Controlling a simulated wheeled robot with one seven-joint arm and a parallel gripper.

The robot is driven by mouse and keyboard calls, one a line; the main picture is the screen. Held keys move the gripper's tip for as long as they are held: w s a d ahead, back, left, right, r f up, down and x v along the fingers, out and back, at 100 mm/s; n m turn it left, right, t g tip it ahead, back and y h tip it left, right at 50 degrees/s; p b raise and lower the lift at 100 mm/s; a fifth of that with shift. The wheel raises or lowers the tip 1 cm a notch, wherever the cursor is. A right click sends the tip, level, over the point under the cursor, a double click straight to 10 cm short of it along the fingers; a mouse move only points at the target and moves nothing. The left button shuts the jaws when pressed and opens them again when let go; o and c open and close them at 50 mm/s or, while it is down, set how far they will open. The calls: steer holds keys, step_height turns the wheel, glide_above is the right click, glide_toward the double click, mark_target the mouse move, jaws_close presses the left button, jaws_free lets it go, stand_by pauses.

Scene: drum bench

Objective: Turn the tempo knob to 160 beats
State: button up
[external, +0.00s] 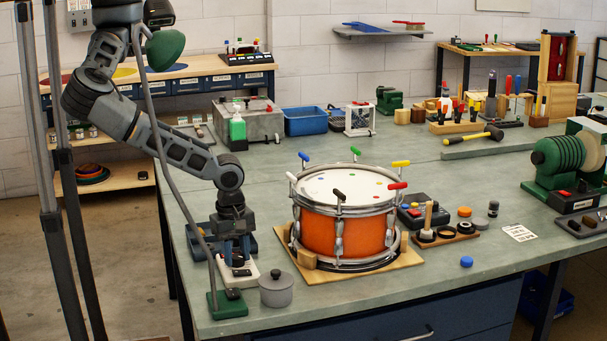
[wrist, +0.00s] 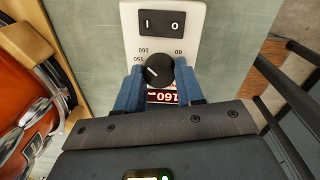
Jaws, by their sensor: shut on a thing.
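The white tempo box (external: 247,275) stands at the near left end of the bench, left of the drum. In the wrist view, its black tempo knob (wrist: 158,69) has a white pointer line toward the upper left, near printed numbers. A black switch (wrist: 162,23) marked I and O is at the far end of the box. My gripper (external: 238,258) points down at the box, its blue fingers shut on both sides of the knob.
An orange drum (external: 330,232) on a wooden board (external: 408,259) stands just right of the box. A grey lidded pot (external: 276,292) and a green base (external: 228,308) with a thin stand are close in front. The bench edge is near on the left.

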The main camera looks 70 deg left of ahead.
mark_target(235, 257)
steer(key=shift+d, duration=0.1)
steer(key=o, duration=1)
steer(key=shift+o, duration=0.2)
steer(key=shift+s+r, duration=0.2)
steer(key=shift+r, duration=3.7)
